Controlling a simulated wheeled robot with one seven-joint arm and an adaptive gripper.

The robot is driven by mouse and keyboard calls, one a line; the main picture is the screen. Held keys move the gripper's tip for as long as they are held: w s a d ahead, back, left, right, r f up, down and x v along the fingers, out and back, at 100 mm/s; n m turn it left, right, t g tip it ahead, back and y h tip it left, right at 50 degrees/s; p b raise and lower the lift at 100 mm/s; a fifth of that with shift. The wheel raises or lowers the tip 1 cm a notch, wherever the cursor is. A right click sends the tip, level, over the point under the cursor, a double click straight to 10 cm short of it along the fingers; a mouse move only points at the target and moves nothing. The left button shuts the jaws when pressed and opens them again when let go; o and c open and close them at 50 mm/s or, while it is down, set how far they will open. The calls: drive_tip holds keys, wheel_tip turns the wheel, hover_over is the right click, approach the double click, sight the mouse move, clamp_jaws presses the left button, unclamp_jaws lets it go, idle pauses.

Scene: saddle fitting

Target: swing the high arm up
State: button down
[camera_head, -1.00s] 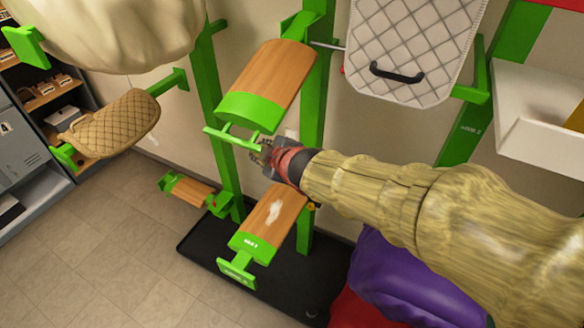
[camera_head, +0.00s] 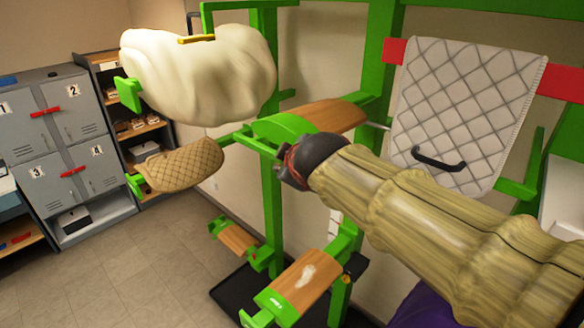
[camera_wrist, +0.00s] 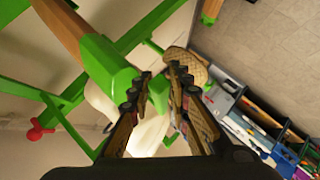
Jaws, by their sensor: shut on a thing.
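The high arm has a wooden top (camera_head: 338,114) and a green front end (camera_head: 284,126). It juts out from the green rack and looks close to level in the head view. A green crossbar (camera_head: 233,138) runs along its front. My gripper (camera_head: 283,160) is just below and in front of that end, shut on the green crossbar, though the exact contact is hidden. In the wrist view, my gripper's fingers (camera_wrist: 166,78) show with a small gap, and the green end (camera_wrist: 108,68) and wooden top (camera_wrist: 60,28) lie beside them.
A cream fleece (camera_head: 190,85) hangs left, above a tan quilted pad (camera_head: 183,166). A grey quilted pad (camera_head: 465,105) hangs right. Two lower wooden arms (camera_head: 304,284) (camera_head: 238,238) stick out below. Grey lockers (camera_head: 55,130) stand far left, with open floor (camera_head: 130,270) before them.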

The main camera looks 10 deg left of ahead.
drive_tip(key=shift+a+r, duration=0.1)
drive_tip(key=shift+r, duration=0.05)
drive_tip(key=c, duration=2.1)
unclamp_jaws()
drive_tip(key=shift+c, duration=0.2)
drive_tip(key=o, duration=0.3)
drive_tip(key=shift+s+a, duration=0.15)
drive_tip(key=shift+s, duration=0.05)
drive_tip(key=shift+o, duration=0.2)
drive_tip(key=shift+w, duration=0.1)
drive_tip(key=shift+s+d+r, duration=0.2)
drive_tip(key=shift+s+r, duration=0.1)
drive_tip(key=shift+s, duration=0.1)
drive_tip(key=v, duration=1)
drive_tip(key=shift+s+d, duration=0.25)
drive_tip(key=shift+s, duration=0.1)
drive_tip(key=shift+r, duration=0.1)
